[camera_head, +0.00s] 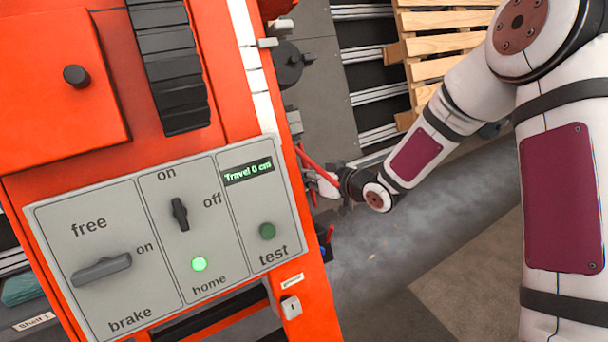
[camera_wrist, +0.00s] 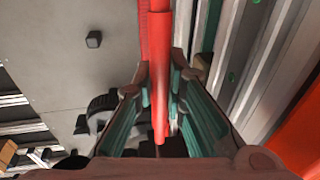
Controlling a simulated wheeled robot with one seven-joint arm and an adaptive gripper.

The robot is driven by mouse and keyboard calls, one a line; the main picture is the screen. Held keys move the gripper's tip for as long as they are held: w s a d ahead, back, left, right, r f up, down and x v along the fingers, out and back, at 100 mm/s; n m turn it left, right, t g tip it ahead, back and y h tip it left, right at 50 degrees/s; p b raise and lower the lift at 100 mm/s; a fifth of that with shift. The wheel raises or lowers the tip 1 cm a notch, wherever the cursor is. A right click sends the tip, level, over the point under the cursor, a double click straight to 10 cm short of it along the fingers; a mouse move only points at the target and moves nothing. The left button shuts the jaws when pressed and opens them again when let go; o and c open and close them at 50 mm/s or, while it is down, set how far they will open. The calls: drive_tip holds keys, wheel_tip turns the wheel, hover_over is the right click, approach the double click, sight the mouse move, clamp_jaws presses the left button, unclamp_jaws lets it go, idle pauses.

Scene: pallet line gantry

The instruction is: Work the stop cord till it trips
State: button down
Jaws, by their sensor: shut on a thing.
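The red stop cord (camera_wrist: 159,60) runs down the middle of the wrist view, between the fingers of my gripper (camera_wrist: 160,110). My gripper is shut on it. In the head view a red length (camera_head: 314,163) slants down to my gripper (camera_head: 328,185), just right of the orange machine. The fingers are small there, and the contact is partly hidden. The control panel (camera_head: 165,235) faces the head camera. Its display (camera_head: 248,172) reads "Travel 0 cm", and the green light (camera_head: 199,264) above "home" is lit.
The panel also bears a grey free/brake handle (camera_head: 101,269), a black on/off knob (camera_head: 180,214) and a dark green test button (camera_head: 267,231). The orange machine (camera_head: 60,150) stands close on the left. Wooden pallets (camera_head: 440,45) lie behind.

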drive_tip(key=shift+s+d, duration=0.1)
drive_tip(key=c, duration=1.6)
unclamp_jaws()
drive_tip(key=shift+s+r, duration=0.1)
drive_tip(key=v, duration=1.2)
drive_tip(key=shift+d, duration=0.1)
